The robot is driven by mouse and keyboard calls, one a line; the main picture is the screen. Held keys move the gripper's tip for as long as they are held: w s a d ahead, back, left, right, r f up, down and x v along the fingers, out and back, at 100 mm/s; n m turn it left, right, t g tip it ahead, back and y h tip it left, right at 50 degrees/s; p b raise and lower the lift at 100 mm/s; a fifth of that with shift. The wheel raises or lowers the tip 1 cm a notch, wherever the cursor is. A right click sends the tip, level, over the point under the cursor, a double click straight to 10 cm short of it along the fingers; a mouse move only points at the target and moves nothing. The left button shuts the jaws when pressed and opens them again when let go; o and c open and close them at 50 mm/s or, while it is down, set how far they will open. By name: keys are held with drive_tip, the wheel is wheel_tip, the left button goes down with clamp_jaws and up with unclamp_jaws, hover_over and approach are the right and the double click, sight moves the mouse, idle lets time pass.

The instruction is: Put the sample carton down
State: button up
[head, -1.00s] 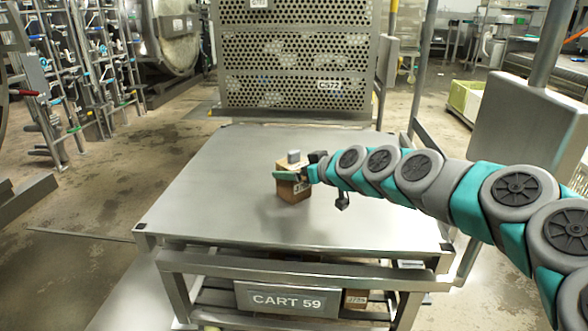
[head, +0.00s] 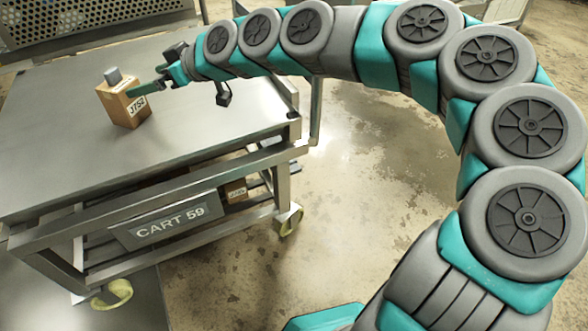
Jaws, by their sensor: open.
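The sample carton (head: 124,104) is a small brown box with a white label on its side. It stands upright on the steel top of the cart (head: 60,130), near its right side. A small grey block shows at the top of the carton; I cannot tell whether it is part of it. My gripper (head: 148,86) is open at the carton's upper right. One teal finger overlaps the carton's top right edge in the picture; I cannot tell whether it touches. The other finger is hard to make out.
A sign reading CART 59 (head: 163,224) hangs on the cart's front. Another small carton (head: 236,192) sits on the lower shelf. A perforated metal crate (head: 90,18) stands behind the cart. The wet floor right of the cart is clear.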

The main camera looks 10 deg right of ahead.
drive_tip(key=s+d+f+m+g+h, duration=0.3)
drive_tip(key=s+d, duration=0.6)
drive_tip(key=s, duration=0.3)
drive_tip(key=s+d+f+m+g+h, duration=0.3)
drive_tip(key=s+d+f, duration=0.5)
drive_tip(key=s, duration=0.5)
drive_tip(key=s+d+f+m+g+h, duration=0.2)
drive_tip(key=s+d+f+m+h, duration=0.3)
drive_tip(key=s+d, duration=0.7)
drive_tip(key=shift+s+d+f+m+g, duration=0.25)
drive_tip(key=shift+s+m+g, duration=0.15)
drive_tip(key=shift+s, duration=0.2)
drive_tip(key=shift+a, duration=0.1)
